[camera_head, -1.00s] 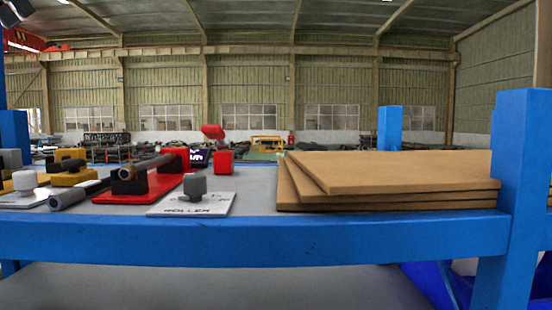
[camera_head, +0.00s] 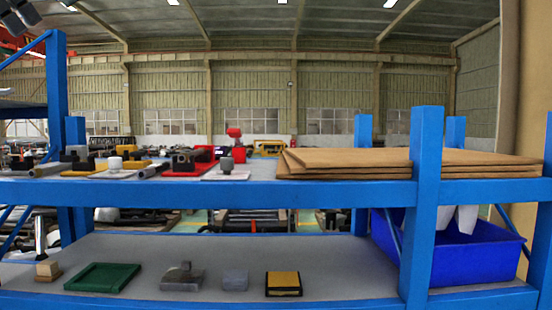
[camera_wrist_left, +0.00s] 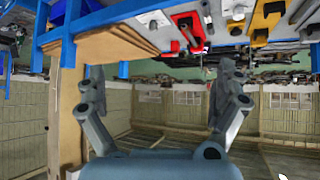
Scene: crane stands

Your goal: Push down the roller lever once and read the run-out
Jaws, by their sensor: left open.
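The red roller stand (camera_head: 190,165) sits on the upper shelf, left of centre, with a dark grey roller across it. In front of it to the right lies a white plate with a grey knob (camera_head: 226,163). The left wrist view, turned over, also shows the red stand (camera_wrist_left: 190,32) and the white plate (camera_wrist_left: 153,19). My left gripper (camera_wrist_left: 162,75) is open and empty, apart from the shelf. Part of it (camera_head: 14,18) shows at the head view's top left. My right gripper is out of view.
Brown boards (camera_head: 400,162) are stacked right of the plate. Yellow-based stands (camera_head: 78,168) stand to the left. Blue posts (camera_head: 423,200) frame the shelves. The lower shelf holds a green tray (camera_head: 103,278) and small blocks. A blue bin (camera_head: 478,258) is at right.

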